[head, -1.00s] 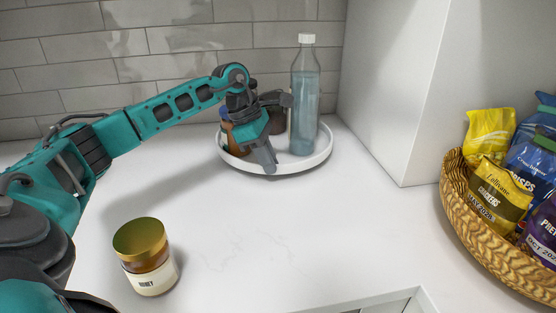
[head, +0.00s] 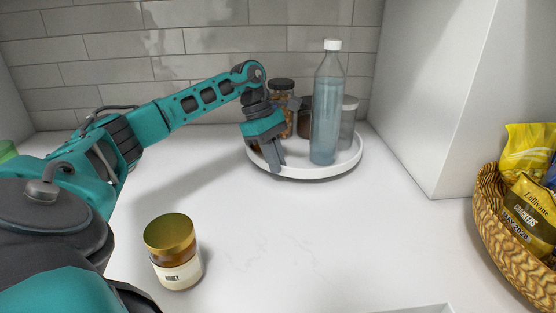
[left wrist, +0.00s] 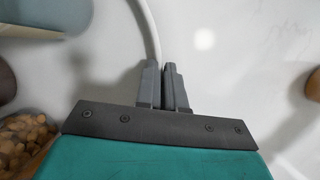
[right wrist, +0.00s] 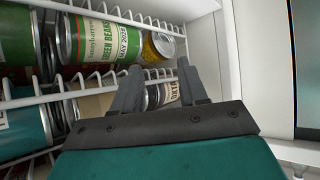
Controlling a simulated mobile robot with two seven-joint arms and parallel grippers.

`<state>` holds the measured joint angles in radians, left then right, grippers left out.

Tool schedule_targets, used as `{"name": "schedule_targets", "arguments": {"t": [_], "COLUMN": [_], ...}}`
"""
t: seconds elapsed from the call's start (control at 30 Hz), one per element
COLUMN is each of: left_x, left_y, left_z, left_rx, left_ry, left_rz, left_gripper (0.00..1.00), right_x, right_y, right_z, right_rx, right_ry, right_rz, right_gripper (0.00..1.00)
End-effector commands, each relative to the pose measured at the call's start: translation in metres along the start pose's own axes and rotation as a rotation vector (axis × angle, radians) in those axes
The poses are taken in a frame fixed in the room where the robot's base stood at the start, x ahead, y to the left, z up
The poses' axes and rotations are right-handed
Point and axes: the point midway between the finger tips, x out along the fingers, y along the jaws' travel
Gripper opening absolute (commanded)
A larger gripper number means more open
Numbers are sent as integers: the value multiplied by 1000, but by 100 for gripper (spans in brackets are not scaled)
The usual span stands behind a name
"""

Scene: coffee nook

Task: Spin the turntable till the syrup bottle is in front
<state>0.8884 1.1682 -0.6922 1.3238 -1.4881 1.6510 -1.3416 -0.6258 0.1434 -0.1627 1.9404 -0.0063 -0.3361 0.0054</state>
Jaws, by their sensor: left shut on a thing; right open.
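The white round turntable (head: 318,178) stands near the back wall; its rim also shows in the left wrist view (left wrist: 147,28). A tall translucent blue bottle (head: 326,110) with a white cap stands upright on its front right part. No label is readable, so I cannot tell whether this is the syrup bottle. Behind stand a dark-lidded jar (head: 284,116) with brown contents, a dark jar (head: 305,120) and a greyish jar (head: 348,122). My left gripper (head: 279,165) is shut on the turntable's rim at the front left, hiding a brown item. My right gripper (right wrist: 160,80) is open and empty.
A honey jar (head: 173,255) with a gold lid stands at the front left of the counter. A wicker basket (head: 497,232) with snack bags is at the right, near a white wall. Beside my right gripper is a white wire rack (right wrist: 110,82) with cans.

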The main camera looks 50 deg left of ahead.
Motion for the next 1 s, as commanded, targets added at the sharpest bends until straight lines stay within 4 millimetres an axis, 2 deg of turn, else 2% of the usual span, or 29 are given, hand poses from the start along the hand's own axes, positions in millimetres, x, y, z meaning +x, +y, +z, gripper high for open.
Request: {"name": "schedule_targets", "arguments": {"t": [0.03,0.43,0.47,0.7,1.0], "left_x": [-2,-1,-1,0,-5], "left_y": [2,2,2,1,0], "left_z": [5,5,5,2,1], "left_rx": [18,22,22,13,9], "left_ry": [-12,-12,-12,-6,-3], "left_rz": [7,5,4,0,0], "left_gripper": [0,0,11,33,33], "right_x": [0,0,0,0,0], "right_y": [0,0,0,0,0], "right_z": [0,-1,-1,0,-1], "right_rx": [0,0,0,0,0], "right_ry": [0,1,1,1,1], "right_rz": [0,0,0,0,0], "right_gripper": [43,43,43,43,43]}}
